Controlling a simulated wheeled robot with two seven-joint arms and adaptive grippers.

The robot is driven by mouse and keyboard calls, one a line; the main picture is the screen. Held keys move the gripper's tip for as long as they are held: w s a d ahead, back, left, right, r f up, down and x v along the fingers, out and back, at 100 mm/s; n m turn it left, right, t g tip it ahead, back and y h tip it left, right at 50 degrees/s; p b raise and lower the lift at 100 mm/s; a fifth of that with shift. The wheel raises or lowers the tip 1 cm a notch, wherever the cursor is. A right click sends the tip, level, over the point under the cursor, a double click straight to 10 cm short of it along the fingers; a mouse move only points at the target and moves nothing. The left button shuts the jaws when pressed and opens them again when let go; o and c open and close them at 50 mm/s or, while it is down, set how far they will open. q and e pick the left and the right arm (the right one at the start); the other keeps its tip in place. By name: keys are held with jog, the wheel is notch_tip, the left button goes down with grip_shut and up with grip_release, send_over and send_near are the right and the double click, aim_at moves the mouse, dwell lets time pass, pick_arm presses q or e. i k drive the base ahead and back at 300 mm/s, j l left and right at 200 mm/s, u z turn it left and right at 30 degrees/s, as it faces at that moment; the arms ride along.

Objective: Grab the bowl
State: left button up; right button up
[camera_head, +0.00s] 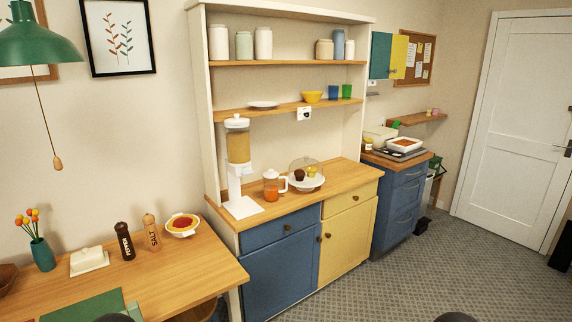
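A small yellow bowl (312,97) stands upright on the middle shelf of the white hutch, between a white plate (263,105) and a blue cup (334,92). A second bowl (182,225), pale with red contents and a yellow rim, sits at the back right of the wooden table. A dish with reddish contents (404,144) is on the far counter. Neither of my grippers shows. Only dark rounded tips, probably of my own arms, show at the bottom edge.
Pepper and salt mills (124,241) and a butter dish (89,261) stand near the table bowl. A cereal dispenser (238,165), orange jug (271,186) and domed cake stand (305,180) occupy the hutch counter. The carpet (400,285) at right is clear.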

aim_at(310, 97)
jog(key=i+l+u, duration=0.15)
jog(key=u, duration=0.2)
jog(key=i+l+u, duration=0.35)
jog(key=l+u, duration=0.15)
jog(key=u, duration=0.2)
jog(key=i+l+u, duration=0.1)
jog(key=l, duration=0.3)
jog(key=i+l, duration=0.2)
jog(key=l, duration=0.2)
jog(key=i+l+u, duration=0.15)
jog(key=l, duration=0.3)
jog(key=i+l+u, duration=0.1)
jog(key=l, duration=0.3)
jog(key=i+l, duration=0.15)
jog(key=l, duration=0.3)
jog(key=i+l+u, duration=0.15)
jog(key=l, duration=0.3)
jog(key=l+u, duration=0.1)
jog(key=l, duration=0.35)
jog(key=i, duration=0.05)
